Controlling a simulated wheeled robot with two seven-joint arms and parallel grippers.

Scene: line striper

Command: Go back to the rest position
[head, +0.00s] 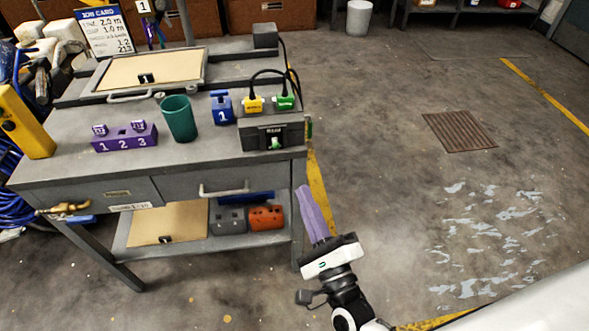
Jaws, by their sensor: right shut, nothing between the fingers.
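My right gripper (306,192) has a white and dark body with purple fingers. It is shut and empty, held in front of the bench's right front edge and pointing up and away in the head view. My left gripper is not in view. The grey workbench (75,168) stands at the left. On its top are a purple block numbered 1 2 3 (125,140), a green cup (179,119), a blue block marked 1 (222,108) and a dark box (271,134) with yellow and green plugs above it.
A lower shelf holds a tan board (168,224), a grey block (229,221) and an orange block (266,217). A yellow device (24,122) stands at the bench's left end. The floor right of the bench is open, with a drain grate (459,130) and wet-looking patches.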

